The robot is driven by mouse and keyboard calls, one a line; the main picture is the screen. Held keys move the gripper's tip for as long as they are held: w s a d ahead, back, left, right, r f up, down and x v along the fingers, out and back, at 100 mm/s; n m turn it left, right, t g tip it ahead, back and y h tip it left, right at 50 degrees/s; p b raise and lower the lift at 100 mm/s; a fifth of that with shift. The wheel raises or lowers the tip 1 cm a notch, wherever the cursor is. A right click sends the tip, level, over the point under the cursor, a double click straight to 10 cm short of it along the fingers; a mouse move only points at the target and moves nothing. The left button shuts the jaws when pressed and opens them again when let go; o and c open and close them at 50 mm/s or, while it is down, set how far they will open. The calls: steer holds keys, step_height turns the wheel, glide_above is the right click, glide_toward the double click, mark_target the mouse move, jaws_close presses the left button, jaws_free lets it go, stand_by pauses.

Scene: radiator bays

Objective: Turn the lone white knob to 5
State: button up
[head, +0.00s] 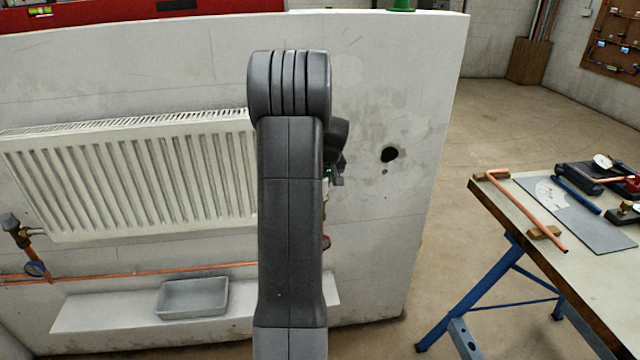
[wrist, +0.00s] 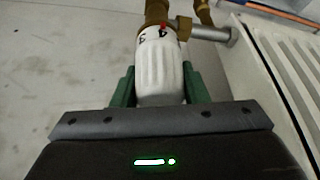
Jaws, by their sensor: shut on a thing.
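The white knob (wrist: 160,78) shows in the wrist view, ribbed along its length, on a brass valve body (wrist: 157,10). Small dark digits ring its far end, beside a red mark (wrist: 163,27). A digit that looks like 4 lies close to the red mark, and another, perhaps 3, is left of it. My gripper (wrist: 159,70) has its green fingers on both sides of the knob, shut on it. In the head view my arm hides the knob and most of the gripper.
A white radiator (head: 140,175) hangs on the grey panel, its edge close right of the knob in the wrist view. A dark-capped valve (head: 12,224) is at far left. A grey tray (head: 192,298) sits on a low ledge. A workbench (head: 590,285) with tools stands right, with clear floor between.

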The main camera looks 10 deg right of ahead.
steer(key=n+y, duration=0.1)
steer(key=n, duration=0.1)
steer(key=n+g+y+b, duration=0.1)
steer(key=n, duration=0.2)
steer(key=shift+a+n, duration=0.1)
steer(key=shift+n, duration=0.2)
steer(key=shift+s+a+n+g+y+b, duration=0.15)
steer(key=shift+n+g, duration=0.25)
steer(key=shift+n, duration=0.65)
steer(key=shift+s+d+n+g+y+b, duration=0.1)
steer(key=shift+n+g+y+b, duration=0.25)
steer(key=shift+n, duration=0.7)
steer(key=o, duration=1)
steer(key=v, duration=1.3)
steer(key=shift+r+p, duration=0.3)
steer(key=shift+r, duration=0.1)
